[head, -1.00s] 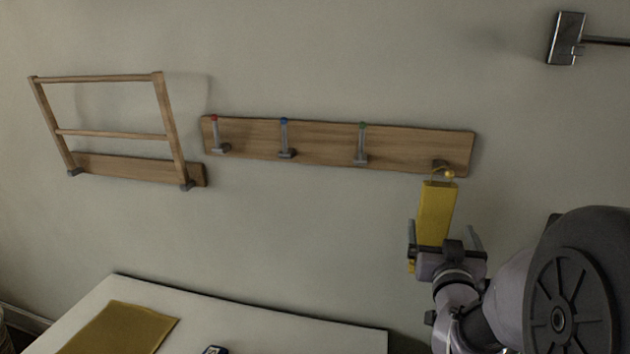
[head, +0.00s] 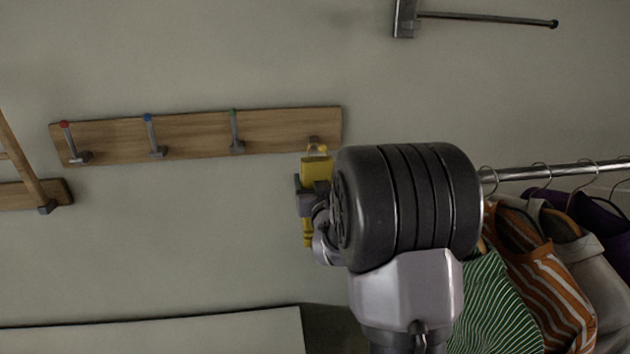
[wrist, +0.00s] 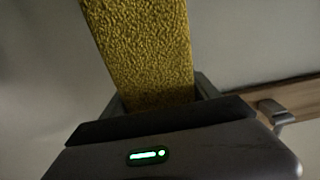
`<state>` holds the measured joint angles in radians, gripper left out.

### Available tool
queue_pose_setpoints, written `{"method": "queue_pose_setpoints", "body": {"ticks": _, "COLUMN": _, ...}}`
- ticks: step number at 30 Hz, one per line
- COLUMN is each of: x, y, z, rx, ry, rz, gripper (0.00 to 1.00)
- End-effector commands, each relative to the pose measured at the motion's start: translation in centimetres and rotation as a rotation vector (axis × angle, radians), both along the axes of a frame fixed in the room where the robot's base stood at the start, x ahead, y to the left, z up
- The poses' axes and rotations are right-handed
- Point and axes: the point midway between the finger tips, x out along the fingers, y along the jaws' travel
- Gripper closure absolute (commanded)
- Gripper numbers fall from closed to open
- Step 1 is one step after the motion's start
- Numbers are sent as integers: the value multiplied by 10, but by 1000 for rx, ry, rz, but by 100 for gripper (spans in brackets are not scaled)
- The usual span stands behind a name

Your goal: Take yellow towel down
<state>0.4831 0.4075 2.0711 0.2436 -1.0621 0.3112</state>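The yellow towel (head: 316,170) hangs by a loop from the rightmost hook (head: 314,141) of a wooden rail (head: 190,137). My gripper (head: 313,187) is at the towel, below the hook, with part of the towel showing under it. In the wrist view the towel (wrist: 145,50) fills the space between my two fingers (wrist: 160,98). The fingers look open, one at each side of the towel. The fingertips are largely hidden behind the towel and gripper body, and my arm hides part of the head view.
The other hooks, with red, blue and green marks, are empty. A wooden rack (head: 35,185) is at the left. Clothes (head: 545,270) hang from a metal bar (head: 555,170) close to my arm's right. A white surface (head: 160,333) lies below; a metal bracket (head: 405,18) is above.

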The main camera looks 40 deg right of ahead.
Motion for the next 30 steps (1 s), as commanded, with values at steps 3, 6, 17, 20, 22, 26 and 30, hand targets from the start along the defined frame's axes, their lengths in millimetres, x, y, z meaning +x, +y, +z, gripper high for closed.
{"method": "queue_pose_setpoints", "body": {"ticks": 3, "x": 0, "y": 0, "z": 0, "rx": 0, "ry": 0, "rz": 0, "gripper": 60}}
{"method": "queue_pose_setpoints", "body": {"ticks": 6, "x": 0, "y": 0, "z": 0, "rx": 0, "ry": 0, "rz": 0, "gripper": 79}}
{"method": "queue_pose_setpoints", "body": {"ticks": 17, "x": 0, "y": 0, "z": 21, "rx": -1, "ry": -2, "rz": 0, "gripper": 79}}
{"method": "queue_pose_setpoints", "body": {"ticks": 20, "x": 0, "y": 0, "z": 28, "rx": -2, "ry": -1, "rz": 1, "gripper": 79}}
{"method": "queue_pose_setpoints", "body": {"ticks": 22, "x": 0, "y": 0, "z": 30, "rx": -1, "ry": -2, "rz": 0, "gripper": 79}}
{"method": "queue_pose_setpoints", "body": {"ticks": 26, "x": 0, "y": 0, "z": 31, "rx": -4, "ry": -5, "rz": 1, "gripper": 79}}
{"method": "queue_pose_setpoints", "body": {"ticks": 30, "x": -2, "y": 1, "z": 33, "rx": -7, "ry": -9, "rz": 1, "gripper": 79}}
